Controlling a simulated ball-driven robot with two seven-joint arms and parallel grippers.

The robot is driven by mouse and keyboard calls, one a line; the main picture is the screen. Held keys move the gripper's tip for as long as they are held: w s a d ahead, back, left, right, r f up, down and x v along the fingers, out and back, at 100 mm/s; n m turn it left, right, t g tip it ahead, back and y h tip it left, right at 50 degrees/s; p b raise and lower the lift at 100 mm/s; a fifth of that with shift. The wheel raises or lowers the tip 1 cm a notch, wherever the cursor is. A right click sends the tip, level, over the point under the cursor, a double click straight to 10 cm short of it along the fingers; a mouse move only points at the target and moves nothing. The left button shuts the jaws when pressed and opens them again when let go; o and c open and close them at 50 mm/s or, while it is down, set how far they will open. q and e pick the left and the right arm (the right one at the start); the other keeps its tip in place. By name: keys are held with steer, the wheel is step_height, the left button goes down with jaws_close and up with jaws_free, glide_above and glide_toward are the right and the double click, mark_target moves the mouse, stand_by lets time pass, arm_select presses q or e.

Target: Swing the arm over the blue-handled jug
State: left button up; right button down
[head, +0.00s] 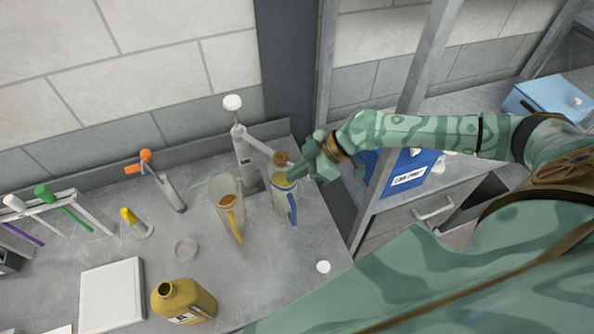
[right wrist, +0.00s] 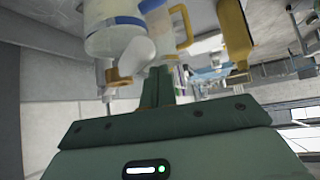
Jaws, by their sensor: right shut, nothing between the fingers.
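The blue-handled jug (head: 285,208) is clear-walled and stands on the bench at the right, its blue handle toward the front. A grey pump reel with a white knob (head: 232,102) stands behind it. The pump's pale swing arm (head: 266,147) reaches right, and its brown end (head: 281,158) appears above the jug's mouth. My right gripper (head: 293,173) is shut and empty, close beside that end at the jug's top; contact is unclear. In the right wrist view, the shut fingers (right wrist: 163,85) are near a white rounded part (right wrist: 136,56) and a blue-banded vessel (right wrist: 114,36). My left gripper is out of view.
A yellow-handled jug (head: 228,200) stands just left. Further left are an orange-topped tap (head: 165,185), a yellow-topped piece (head: 135,222) and a rack (head: 70,210). A mustard bottle (head: 184,300) and a white board (head: 112,292) are in front. A blue bin (head: 408,173) sits right.

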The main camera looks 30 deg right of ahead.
steer(key=s+a+r+p, duration=0.2)
steer(key=s+a+r, duration=0.5)
steer(key=s+r, duration=0.5)
steer(key=shift+r, duration=0.5)
steer(key=shift+d, duration=0.1)
